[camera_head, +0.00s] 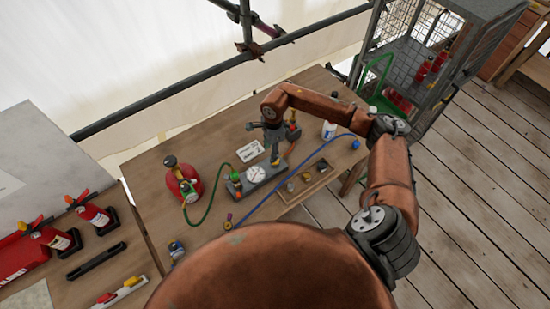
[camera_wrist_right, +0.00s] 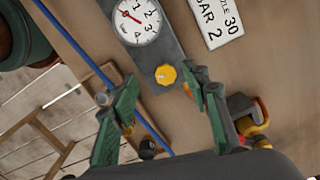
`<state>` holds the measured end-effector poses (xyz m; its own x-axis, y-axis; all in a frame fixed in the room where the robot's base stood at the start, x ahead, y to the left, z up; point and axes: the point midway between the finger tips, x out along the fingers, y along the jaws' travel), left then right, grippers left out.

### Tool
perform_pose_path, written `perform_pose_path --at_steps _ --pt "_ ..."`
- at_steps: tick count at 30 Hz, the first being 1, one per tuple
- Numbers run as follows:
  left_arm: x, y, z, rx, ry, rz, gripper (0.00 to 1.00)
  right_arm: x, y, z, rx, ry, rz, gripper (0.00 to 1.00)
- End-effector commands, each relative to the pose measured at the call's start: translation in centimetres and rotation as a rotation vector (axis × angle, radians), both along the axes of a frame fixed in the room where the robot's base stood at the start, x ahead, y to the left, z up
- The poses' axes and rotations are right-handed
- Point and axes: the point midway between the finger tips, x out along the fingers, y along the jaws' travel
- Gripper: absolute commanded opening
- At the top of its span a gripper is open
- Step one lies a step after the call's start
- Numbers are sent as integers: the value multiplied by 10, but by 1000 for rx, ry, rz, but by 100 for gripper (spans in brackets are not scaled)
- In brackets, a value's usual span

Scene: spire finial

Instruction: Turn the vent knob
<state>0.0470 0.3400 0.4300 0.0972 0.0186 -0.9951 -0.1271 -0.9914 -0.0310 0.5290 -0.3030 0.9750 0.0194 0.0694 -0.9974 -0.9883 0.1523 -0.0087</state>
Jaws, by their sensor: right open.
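The vent knob, a yellow round knob (camera_wrist_right: 166,75), sits on the grey block with the dial gauge (camera_wrist_right: 138,22) in the right wrist view. The gauge also shows in the head view (camera_head: 254,174), where I cannot make out the knob near the gripper. My right gripper (camera_head: 274,152) is over the block's right end, pointing down. In the right wrist view its green fingers (camera_wrist_right: 163,90) are spread wide and empty, with the knob between the tips in the picture. I cannot tell how high the tips are above it. My left gripper is in neither view.
A red cylinder (camera_head: 181,183) with a green hose stands left of the block. A white printed card (camera_head: 250,151) lies behind it. A shallow wooden tray (camera_head: 306,182), a blue hose (camera_head: 290,173) and a white bottle (camera_head: 329,130) are to the right. Red extinguishers (camera_head: 58,238) lie far left.

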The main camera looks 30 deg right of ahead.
Motion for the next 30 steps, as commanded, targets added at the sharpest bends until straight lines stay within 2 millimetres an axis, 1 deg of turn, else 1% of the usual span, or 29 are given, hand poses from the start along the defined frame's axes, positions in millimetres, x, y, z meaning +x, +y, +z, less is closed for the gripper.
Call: perform_pose_path --at_steps 1,4,8,15,18,23,30 --pt "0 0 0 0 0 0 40 1 -13 2 -37 10 3 43" --pt "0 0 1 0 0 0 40 0 -24 -2 -72 21 4 43" --pt "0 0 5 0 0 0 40 -1 -24 -18 -73 23 4 43" --pt "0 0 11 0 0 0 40 -1 -23 -55 -71 22 4 43" --pt "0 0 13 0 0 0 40 0 -23 -66 -69 21 4 43" --pt "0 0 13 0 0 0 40 0 -23 -74 -70 20 4 43" --pt "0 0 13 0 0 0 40 0 -23 -75 -70 20 4 43"
